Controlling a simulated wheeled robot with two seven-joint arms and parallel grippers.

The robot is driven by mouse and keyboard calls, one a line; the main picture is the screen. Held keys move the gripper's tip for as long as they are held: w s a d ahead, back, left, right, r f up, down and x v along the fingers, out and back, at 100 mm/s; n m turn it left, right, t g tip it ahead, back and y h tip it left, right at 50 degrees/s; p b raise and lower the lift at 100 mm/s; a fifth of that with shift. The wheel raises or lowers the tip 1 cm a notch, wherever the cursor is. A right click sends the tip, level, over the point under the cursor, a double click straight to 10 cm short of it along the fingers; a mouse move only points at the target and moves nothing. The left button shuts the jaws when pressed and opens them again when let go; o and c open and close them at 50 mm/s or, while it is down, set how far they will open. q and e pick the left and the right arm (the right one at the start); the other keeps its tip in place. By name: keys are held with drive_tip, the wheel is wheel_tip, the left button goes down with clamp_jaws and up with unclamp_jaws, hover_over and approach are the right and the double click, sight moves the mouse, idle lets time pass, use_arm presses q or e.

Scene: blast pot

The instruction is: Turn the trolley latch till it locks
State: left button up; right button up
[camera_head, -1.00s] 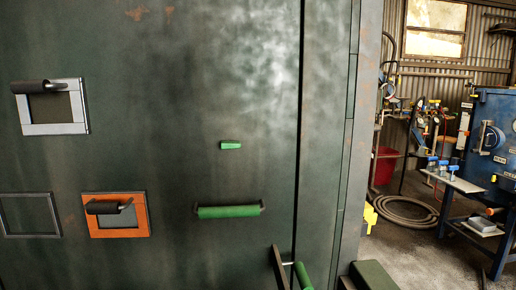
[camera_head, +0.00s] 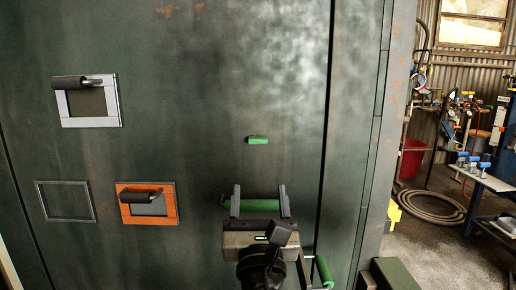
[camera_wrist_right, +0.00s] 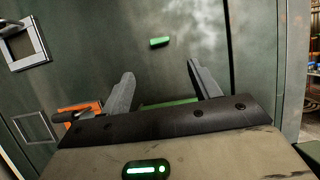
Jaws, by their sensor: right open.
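A green horizontal bar handle (camera_head: 260,205) is on the dark green metal panel (camera_head: 215,110). My right gripper (camera_head: 260,192) is open in front of it, its two fingers framing the bar; contact cannot be told. In the right wrist view the bar (camera_wrist_right: 170,103) shows partly between the open fingers (camera_wrist_right: 161,70), its lower side hidden by the gripper body. A small green knob (camera_head: 257,140) sits on the panel above the bar. A green grip (camera_head: 323,270) with a dark bar stands at lower right, partly behind my gripper. Which part is the trolley latch is unclear. My left gripper is out of view.
A grey framed handle (camera_head: 88,101), an orange framed handle (camera_head: 147,203) and an empty dark frame (camera_head: 66,201) are on the panel at left. A dark green block (camera_head: 397,274) is at lower right. Beyond lie a coiled hose (camera_head: 432,207) and open floor.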

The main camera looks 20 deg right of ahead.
sight(258, 140)
drive_tip(key=p+x, duration=0.2)
drive_tip(key=x, duration=1.2)
drive_tip(key=shift+f, duration=0.1)
drive_tip(key=c, duration=1)
